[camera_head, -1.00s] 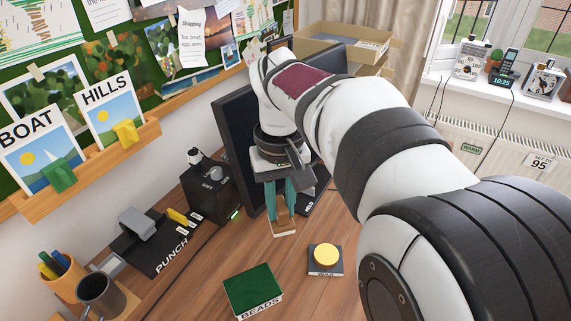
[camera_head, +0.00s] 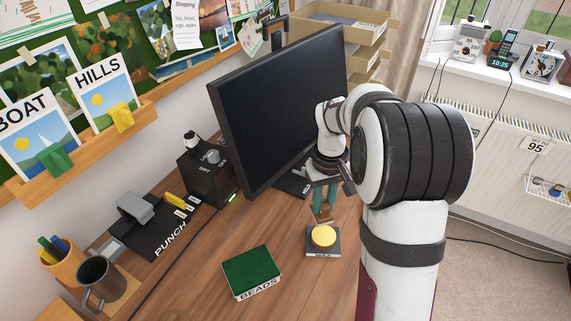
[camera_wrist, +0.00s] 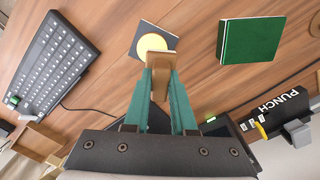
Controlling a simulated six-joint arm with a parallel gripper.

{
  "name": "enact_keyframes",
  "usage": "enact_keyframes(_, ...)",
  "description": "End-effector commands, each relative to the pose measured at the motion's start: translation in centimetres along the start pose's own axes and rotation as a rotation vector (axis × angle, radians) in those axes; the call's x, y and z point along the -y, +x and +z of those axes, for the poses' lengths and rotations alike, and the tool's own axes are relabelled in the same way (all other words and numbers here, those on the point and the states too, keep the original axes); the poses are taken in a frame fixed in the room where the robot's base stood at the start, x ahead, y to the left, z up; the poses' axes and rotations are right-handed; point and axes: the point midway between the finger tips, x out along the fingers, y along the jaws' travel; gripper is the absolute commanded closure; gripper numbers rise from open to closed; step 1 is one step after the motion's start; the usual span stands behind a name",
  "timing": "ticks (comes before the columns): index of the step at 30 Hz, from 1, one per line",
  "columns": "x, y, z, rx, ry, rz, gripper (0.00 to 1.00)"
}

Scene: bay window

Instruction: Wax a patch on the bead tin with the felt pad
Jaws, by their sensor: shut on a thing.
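My gripper (camera_head: 322,203) is shut on the felt pad's wooden holder (camera_wrist: 161,60), which points down from the teal fingers. The pad's felt face is not clear in either view. The yellow wax disc (camera_head: 324,236) sits on a dark square base marked WAX. The held pad is just behind and above the disc in the head view, and overlaps its edge in the wrist view (camera_wrist: 146,45); I cannot tell if they touch. The green-topped bead tin (camera_head: 251,267), marked BEADS, stands closed to the left of the wax; it also shows in the wrist view (camera_wrist: 250,40).
A monitor (camera_head: 275,110) stands close behind my gripper, with a keyboard (camera_wrist: 60,65) near it. A black control box (camera_head: 207,175), a hole punch (camera_head: 150,225) and a mug (camera_head: 98,282) line the left side. The desk between tin and wax is clear.

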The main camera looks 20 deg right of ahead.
Motion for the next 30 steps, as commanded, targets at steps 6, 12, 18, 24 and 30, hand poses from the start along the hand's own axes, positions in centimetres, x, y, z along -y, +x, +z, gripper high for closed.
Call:
enact_keyframes(6, -1.7, 3.0, 0.0, -0.001, 0.004, -0.002, 1.0)
enact_keyframes(12, -1.7, 5.7, 0.1, 0.0, 0.003, -0.002, 1.0)
enact_keyframes(18, -1.6, 7.6, 0.0, -0.002, 0.003, -0.002, 1.0)
enact_keyframes(24, -1.6, 8.1, 0.0, -0.004, 0.003, -0.001, 1.0)
enact_keyframes(30, -1.6, 8.1, 0.0, -0.003, 0.004, -0.001, 1.0)
